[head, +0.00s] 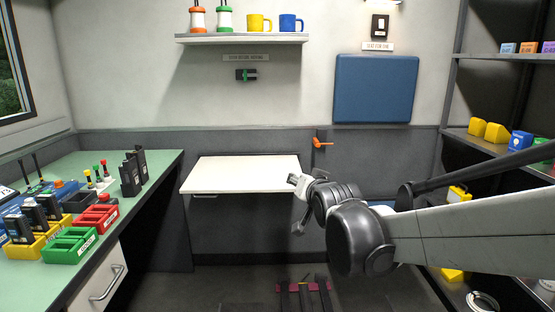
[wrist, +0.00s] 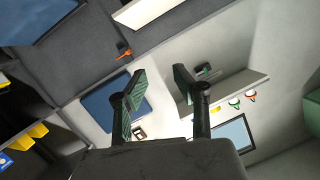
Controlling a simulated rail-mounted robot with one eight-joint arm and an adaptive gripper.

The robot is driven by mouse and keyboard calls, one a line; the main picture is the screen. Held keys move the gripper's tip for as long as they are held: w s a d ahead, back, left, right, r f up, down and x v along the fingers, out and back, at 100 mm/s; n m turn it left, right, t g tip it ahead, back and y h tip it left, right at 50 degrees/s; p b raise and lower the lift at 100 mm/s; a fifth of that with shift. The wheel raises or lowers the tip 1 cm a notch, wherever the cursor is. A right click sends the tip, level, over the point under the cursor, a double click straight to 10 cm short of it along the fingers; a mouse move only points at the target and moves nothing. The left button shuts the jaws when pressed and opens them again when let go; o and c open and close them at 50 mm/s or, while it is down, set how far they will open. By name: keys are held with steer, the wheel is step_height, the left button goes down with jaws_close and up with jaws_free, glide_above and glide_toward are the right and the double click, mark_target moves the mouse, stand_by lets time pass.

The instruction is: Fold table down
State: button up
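The white fold table (head: 240,175) stands out level from the back wall in the head view, with its top bare. A white panel that looks like part of it shows at the top of the wrist view (wrist: 146,10). An orange latch handle (head: 322,143) sits on the wall just right of the table; it also shows in the wrist view (wrist: 123,51). My gripper (head: 296,205) is by the table's right front corner in the head view. In the wrist view my gripper's fingers (wrist: 160,74) are spread apart with nothing between them. Contact with the table cannot be told.
A green-topped counter (head: 150,170) with bins and radios stands at the left. A shelf (head: 242,39) with mugs and bottles is above the table. A blue wall panel (head: 375,88) hangs at upper right. Shelving (head: 455,90) stands at right. Straps (head: 304,287) lie on the floor.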

steer(key=s+d+f+n+g+h, duration=0.1)
steer(key=s+d+f+g, duration=0.3)
steer(key=s, duration=0.7)
steer(key=s+d+f+g+h, duration=0.1)
steer(key=s+d+f, duration=0.35)
steer(key=s, duration=0.75)
steer(key=s+d+f+n+g+h, duration=0.1)
steer(key=s+d+f+g, duration=0.3)
steer(key=s, duration=0.7)
step_height(320, 180, up, 20)
steer(key=d+t+p, duration=0.1)
steer(key=p, duration=1.7)
steer(key=shift+w+f, duration=0.2)
steer(key=shift+f, duration=0.05)
